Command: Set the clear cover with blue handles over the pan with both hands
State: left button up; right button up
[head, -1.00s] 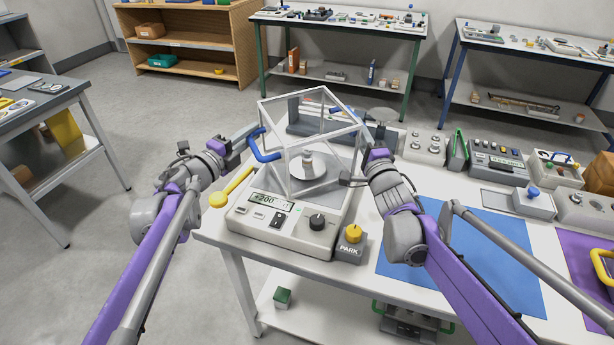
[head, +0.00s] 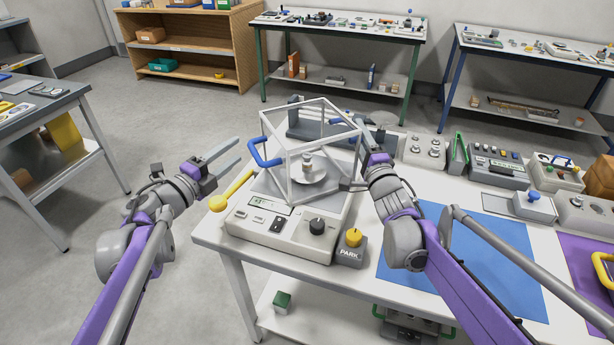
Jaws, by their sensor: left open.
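The clear cover (head: 291,135), a box with pale edges, stands around the round pan (head: 318,181), turned askew to the scale (head: 270,228). A small metal weight (head: 308,164) shows on the pan through it. I cannot tell whether all the cover's lower edge touches the scale. One blue handle (head: 265,155) sticks out at its left; the other is hidden. My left gripper (head: 238,158) is open and empty, left of that handle and apart from it. My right gripper (head: 357,160) is at the cover's right side; its grip is hidden.
A yellow paddle-like lever (head: 232,190) projects from the scale's left side. A yellow-knobbed PARK block (head: 351,247) stands at its front right. A blue mat (head: 480,255) lies to the right. Several instruments line the table's back right. The floor left of the table is clear.

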pick_arm(q)
jog(key=v, duration=0.5)
pick_arm(e)
jog(key=v, duration=1.2)
jog(key=shift+f, duration=0.1)
